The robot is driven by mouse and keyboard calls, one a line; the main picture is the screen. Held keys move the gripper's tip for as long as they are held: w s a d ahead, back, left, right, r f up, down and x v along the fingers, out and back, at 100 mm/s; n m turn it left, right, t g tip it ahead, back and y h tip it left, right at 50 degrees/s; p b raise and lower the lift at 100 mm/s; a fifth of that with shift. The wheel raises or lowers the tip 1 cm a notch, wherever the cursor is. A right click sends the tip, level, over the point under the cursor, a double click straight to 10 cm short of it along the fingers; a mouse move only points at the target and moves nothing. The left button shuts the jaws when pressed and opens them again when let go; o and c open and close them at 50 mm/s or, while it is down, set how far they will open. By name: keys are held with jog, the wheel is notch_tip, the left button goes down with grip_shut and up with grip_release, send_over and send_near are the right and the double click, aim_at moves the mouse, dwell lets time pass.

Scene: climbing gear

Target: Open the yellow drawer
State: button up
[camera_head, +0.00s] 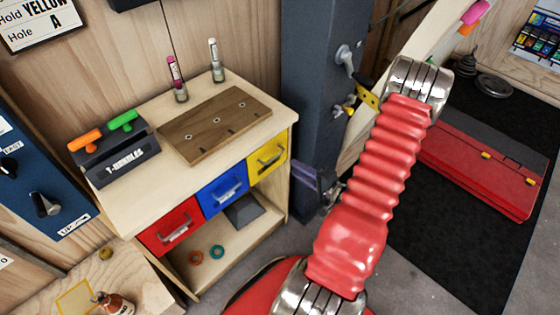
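The yellow drawer (254,168) is at the right end of a row of three in a light wooden cabinet (120,205). Its front looks flush with the cabinet, so it appears closed. It has a metal bar handle (270,158). The blue drawer (222,190) and the red drawer (168,230) sit to its left, also apparently closed. My red ribbed arm rises to the right of the cabinet, apart from the drawers.
A dark pillar (305,75) with metal fittings stands right of the cabinet, close to the yellow drawer. The cabinet top holds a wooden board (214,122), a T-handles rack (115,160) and two small bottles. A red case (480,175) lies on a black mat at right.

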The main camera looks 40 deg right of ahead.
jog(key=x, duration=0.8)
jog(key=shift+w, duration=0.4)
jog(key=shift+c, duration=0.3)
grip_shut()
jog(key=shift+f, duration=0.1)
jog(key=shift+s+a, duration=0.2)
